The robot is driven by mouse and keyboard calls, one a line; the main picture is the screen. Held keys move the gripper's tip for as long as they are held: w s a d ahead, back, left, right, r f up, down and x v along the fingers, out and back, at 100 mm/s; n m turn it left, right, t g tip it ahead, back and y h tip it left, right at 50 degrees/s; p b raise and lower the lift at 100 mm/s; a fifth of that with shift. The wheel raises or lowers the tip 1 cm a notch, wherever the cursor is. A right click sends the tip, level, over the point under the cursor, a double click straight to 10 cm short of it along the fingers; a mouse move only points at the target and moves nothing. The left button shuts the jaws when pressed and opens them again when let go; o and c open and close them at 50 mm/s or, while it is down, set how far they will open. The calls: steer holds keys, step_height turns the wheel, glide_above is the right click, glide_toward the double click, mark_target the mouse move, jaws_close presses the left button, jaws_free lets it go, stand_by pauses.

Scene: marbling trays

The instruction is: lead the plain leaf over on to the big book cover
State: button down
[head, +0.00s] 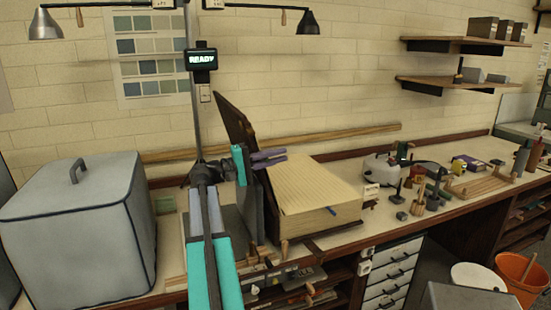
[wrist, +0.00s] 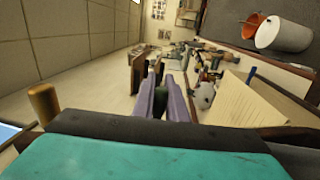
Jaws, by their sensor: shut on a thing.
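The big book's cream page block (head: 315,185) lies on the bench, lined on top, with a small blue mark on its front side. Its dark brown cover (head: 232,122) stands tilted up at the left of the pages. My gripper (head: 268,158) is at the left edge of the pages, beside the cover. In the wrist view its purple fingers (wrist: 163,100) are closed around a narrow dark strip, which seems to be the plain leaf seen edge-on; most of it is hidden. A dark grey upright slab (head: 252,212) shows below my gripper; I cannot tell whether it is the leaf.
A large grey covered box (head: 75,230) stands at the left. A white pot (head: 381,168), small tools and a wooden rack (head: 480,182) stand at the right on the bench. A lamp post rises behind my arm. An orange bucket (head: 520,278) is below the bench.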

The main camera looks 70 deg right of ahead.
steer(key=shift+x, duration=0.95)
steer(key=shift+s+f, duration=0.1)
steer(key=shift+f, duration=0.05)
steer(key=c, duration=1.8)
jaws_free()
steer(key=shift+d, duration=0.1)
steer(key=shift+o, duration=0.2)
steer(key=shift+a, duration=0.25)
steer(key=b+v, duration=0.3)
steer(key=v, duration=1)
steer(key=shift+w, duration=0.25)
steer(key=shift+a, duration=0.15)
